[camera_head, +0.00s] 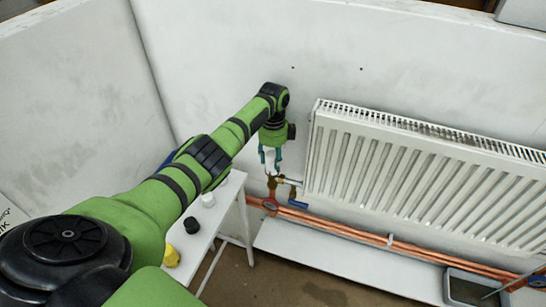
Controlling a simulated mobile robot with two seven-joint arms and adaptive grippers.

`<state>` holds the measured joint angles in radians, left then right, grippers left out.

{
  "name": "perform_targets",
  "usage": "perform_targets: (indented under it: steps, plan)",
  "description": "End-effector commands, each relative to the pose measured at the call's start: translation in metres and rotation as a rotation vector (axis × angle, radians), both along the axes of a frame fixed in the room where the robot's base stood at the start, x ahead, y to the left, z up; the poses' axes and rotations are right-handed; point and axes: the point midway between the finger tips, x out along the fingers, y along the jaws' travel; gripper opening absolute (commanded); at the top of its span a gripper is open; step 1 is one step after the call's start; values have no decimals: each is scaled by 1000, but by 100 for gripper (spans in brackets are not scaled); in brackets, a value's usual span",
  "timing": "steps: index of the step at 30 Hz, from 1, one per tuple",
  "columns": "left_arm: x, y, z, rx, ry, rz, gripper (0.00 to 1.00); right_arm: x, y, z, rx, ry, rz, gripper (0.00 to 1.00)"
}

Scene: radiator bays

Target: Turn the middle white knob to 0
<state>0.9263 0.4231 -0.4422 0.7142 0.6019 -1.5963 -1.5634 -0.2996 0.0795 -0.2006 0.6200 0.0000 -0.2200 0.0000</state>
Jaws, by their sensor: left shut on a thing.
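A white knob (270,161) sits upright on the brass valve (272,183) at the left end of the radiator. My left gripper (270,158) comes down on it from above and is shut on it, with a teal fingertip on each side. The fingers and wrist cover part of the knob. Its number marks are too small to read, so I cannot tell its setting. No other radiator's knob shows, so the view alone does not tell which one is the middle. My right gripper is not in view.
The white radiator (420,175) hangs right of the gripper. Copper pipes (350,232) run low along the wall, with a blue-handled valve (298,204) nearby. A white bench (232,190) at left carries a white piece (208,199), a black one (192,225) and a yellow one (171,256). A grey tray (450,287) lies lower right.

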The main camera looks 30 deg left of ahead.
Motion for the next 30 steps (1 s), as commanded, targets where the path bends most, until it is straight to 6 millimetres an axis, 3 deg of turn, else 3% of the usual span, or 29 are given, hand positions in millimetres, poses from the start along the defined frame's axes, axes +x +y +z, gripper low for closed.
perform_targets:
  steps: [2,3,4,16,30]
  plan:
    - [-5,4,-4,9,15,3,11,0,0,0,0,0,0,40]
    - [-5,4,-4,9,15,3,59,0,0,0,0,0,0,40]
    - [-5,4,-4,8,15,3,67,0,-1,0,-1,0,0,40]
    - [0,2,4,3,1,2,67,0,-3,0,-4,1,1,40]
    - [0,5,69,4,5,3,67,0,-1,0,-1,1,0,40]
